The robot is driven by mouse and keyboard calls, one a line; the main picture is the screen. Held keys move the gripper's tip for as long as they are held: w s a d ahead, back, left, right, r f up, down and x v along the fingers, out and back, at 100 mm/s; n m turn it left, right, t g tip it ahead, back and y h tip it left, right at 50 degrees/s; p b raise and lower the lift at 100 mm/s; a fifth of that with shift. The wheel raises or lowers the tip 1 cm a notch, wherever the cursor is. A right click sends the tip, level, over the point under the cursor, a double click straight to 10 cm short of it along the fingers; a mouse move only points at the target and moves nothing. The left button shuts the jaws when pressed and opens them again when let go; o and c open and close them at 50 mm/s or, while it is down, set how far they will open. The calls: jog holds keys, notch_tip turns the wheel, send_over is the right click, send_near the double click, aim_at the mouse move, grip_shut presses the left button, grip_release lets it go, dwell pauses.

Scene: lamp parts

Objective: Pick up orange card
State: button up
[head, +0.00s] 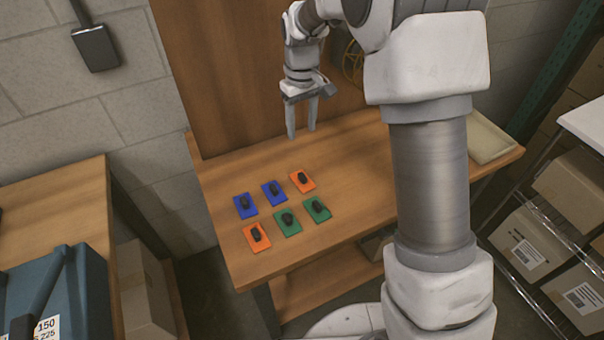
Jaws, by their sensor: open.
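Two orange cards lie flat on the wooden workbench (355,172). One orange card (296,188) is at the back right of a group of cards, and the other orange card (251,246) is at the front left. Each has a small black object on top. My gripper (302,134) is open and empty, pointing down over the back of the bench, above and behind the back orange card. It is apart from all the cards.
Blue cards (240,214) and green cards (280,228), each with a black piece, lie beside the orange ones. A pale tray (490,140) sits at the bench's right end. A wooden back panel (215,60) stands behind. The bench between cards and tray is partly hidden by my arm.

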aim_at(303, 175)
notch_tip(303, 175, down, 17)
jog(key=shift+d+f, duration=0.1)
jog(key=shift+f, duration=0.05)
dwell(0.5)
jog(key=shift+c, duration=0.2)
grip_shut()
